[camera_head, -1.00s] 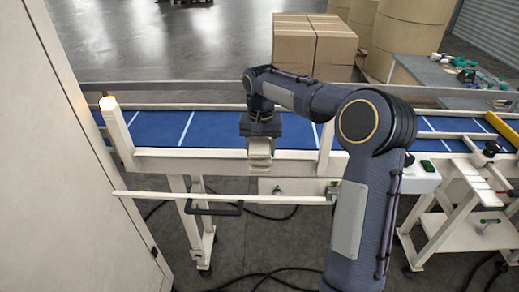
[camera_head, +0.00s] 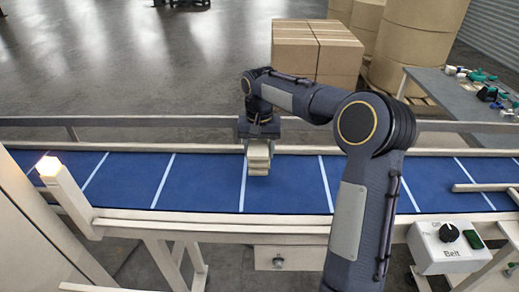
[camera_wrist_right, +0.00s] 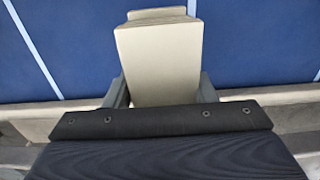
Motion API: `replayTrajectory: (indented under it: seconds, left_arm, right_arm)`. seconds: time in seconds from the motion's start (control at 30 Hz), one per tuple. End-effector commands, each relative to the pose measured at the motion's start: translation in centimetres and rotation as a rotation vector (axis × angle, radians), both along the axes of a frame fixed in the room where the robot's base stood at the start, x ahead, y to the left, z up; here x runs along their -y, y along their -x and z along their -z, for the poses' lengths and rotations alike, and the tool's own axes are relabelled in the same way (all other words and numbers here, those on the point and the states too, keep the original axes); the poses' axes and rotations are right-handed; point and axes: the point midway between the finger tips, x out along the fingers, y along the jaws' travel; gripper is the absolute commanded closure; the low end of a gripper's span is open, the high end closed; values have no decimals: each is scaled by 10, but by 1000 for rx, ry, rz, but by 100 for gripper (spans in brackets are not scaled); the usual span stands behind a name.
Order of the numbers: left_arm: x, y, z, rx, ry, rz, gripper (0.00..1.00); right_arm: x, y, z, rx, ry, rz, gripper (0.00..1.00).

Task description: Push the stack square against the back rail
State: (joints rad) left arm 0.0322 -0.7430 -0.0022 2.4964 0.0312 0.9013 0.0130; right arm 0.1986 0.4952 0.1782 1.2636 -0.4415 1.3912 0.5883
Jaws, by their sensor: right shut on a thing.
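A stack of pale, cream-coloured flat pieces (camera_head: 258,160) hangs below my right gripper (camera_head: 258,138) in the head view, over the blue belt (camera_head: 205,185). In the right wrist view the stack (camera_wrist_right: 163,60) sits between the two grey fingers of my right gripper (camera_wrist_right: 163,90), which is shut on it. Its layers look slightly uneven at the far end. The pale back rail (camera_head: 165,121) runs along the far side of the belt. I cannot tell whether the stack touches the belt. My left gripper is not in view.
White lines cross the belt. A pale front rail (camera_head: 250,224) edges the near side, with a lit post (camera_head: 62,185) at left. A belt control box (camera_head: 450,245) stands at right. Cartons (camera_head: 315,50) and a side table (camera_head: 450,95) stand behind.

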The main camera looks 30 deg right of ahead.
Motion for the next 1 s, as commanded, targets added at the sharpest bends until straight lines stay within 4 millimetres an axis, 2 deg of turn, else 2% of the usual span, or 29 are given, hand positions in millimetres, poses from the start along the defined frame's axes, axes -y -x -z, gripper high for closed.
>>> replayTrajectory:
  seconds: [0.3, 0.5, 1.0]
  left_arm:
    - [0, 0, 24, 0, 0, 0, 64]
    - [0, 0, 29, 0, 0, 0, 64]
    - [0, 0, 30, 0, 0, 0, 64]
  right_arm:
    - [0, 0, 27, 0, 0, 1, 72]
    - [0, 0, 38, 0, 0, 0, 72]
    - [0, 0, 40, 0, 0, 0, 72]
